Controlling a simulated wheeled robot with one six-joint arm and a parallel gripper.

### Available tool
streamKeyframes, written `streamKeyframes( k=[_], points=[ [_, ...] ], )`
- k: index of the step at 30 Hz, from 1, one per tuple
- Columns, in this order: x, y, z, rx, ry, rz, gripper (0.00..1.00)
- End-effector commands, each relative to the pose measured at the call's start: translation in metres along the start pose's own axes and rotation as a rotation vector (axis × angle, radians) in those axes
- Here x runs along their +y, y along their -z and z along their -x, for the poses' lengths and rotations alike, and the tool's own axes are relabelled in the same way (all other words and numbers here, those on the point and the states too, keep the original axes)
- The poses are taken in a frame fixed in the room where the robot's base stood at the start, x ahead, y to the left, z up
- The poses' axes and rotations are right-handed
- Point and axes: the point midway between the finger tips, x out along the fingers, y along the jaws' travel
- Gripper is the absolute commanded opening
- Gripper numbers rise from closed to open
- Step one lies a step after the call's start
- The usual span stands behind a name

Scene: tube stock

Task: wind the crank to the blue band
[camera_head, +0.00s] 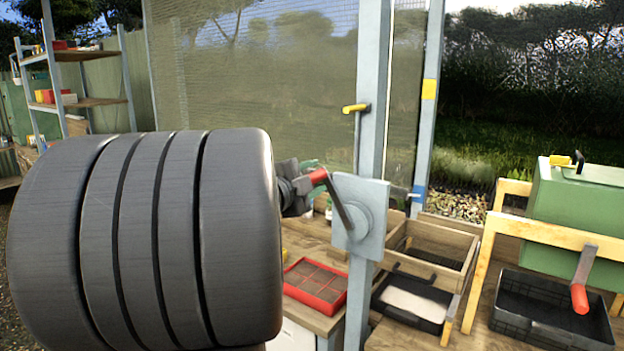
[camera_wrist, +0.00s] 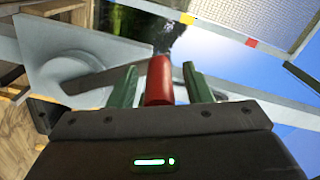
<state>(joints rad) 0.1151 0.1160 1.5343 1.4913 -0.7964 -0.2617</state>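The crank's red handle (camera_head: 319,175) sticks out from a grey crank arm (camera_head: 341,204) on a square grey plate (camera_head: 372,190) fixed to a metal post. The crank arm slants up and left. My gripper (camera_head: 308,180) is at the handle, partly hidden by my arm. In the wrist view the red handle (camera_wrist: 160,80) lies between my two green fingers (camera_wrist: 160,88), with a narrow gap on each side. The blue band (camera_head: 418,193) is low on the post behind, and a yellow band (camera_head: 429,89) is higher up. A yellow piece (camera_head: 356,108) sticks out from the nearer post.
A mesh panel (camera_head: 270,80) stands behind the posts. Below are a red tray (camera_head: 318,304), a wooden box (camera_head: 436,234) and black trays. At right a green box (camera_head: 585,200) on a wooden frame has another red-handled crank (camera_head: 580,298).

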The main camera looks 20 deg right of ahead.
Motion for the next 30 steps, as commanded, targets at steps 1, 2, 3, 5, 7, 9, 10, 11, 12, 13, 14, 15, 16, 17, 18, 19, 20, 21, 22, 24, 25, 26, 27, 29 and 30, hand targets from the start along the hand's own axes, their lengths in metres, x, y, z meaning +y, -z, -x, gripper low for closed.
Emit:
streamKeyframes(
  k=[1,2,3,5,7,9,10,11,12,13,14,15,16,17,18,19,20,21,22,24,25,26,27,29,30],
  points=[
    [0.000,0.000,0.000,0.000,0.000,0.000,0.45],
    [0.000,0.000,0.000,0.000,0.000,0.000,0.45],
    [0.000,0.000,0.000,0.000,-0.001,0.001,0.45],
    [0.000,0.000,0.001,-0.001,0.000,0.000,0.45],
    [0.000,-0.001,0.006,-0.002,0.001,0.000,0.45],
    [0.001,-0.001,0.014,-0.002,0.002,-0.001,0.45],
    [0.001,-0.001,0.019,-0.002,0.002,-0.001,0.45],
    [0.001,-0.001,0.024,-0.004,0.003,-0.001,0.45],
    [0.001,-0.001,0.032,-0.003,0.003,-0.001,0.45],
    [0.001,-0.002,0.038,-0.004,0.003,-0.001,0.45],
    [0.001,-0.002,0.045,-0.004,0.003,-0.002,0.45],
    [0.001,-0.002,0.054,-0.005,0.003,-0.002,0.45],
    [0.002,-0.001,0.060,-0.005,0.003,-0.002,0.45],
    [0.001,-0.002,0.066,-0.005,0.004,-0.002,0.45],
    [0.001,-0.002,0.074,-0.005,0.003,-0.001,0.45],
    [0.001,-0.002,0.080,-0.005,0.003,-0.002,0.45],
    [0.002,-0.002,0.086,-0.005,0.002,-0.003,0.45],
    [0.001,-0.002,0.093,-0.005,0.002,-0.002,0.45],
    [0.001,-0.002,0.098,-0.005,0.002,-0.001,0.45],
    [0.001,-0.002,0.109,-0.004,0.002,-0.002,0.45],
    [0.001,-0.001,0.113,-0.005,0.002,-0.002,0.45],
    [0.001,-0.001,0.117,-0.004,0.002,-0.001,0.45],
    [0.001,-0.001,0.121,-0.004,0.002,-0.001,0.45],
    [0.001,-0.001,0.127,-0.003,0.002,-0.001,0.45],
    [0.001,-0.001,0.130,-0.003,0.001,0.000,0.45]
  ],
)
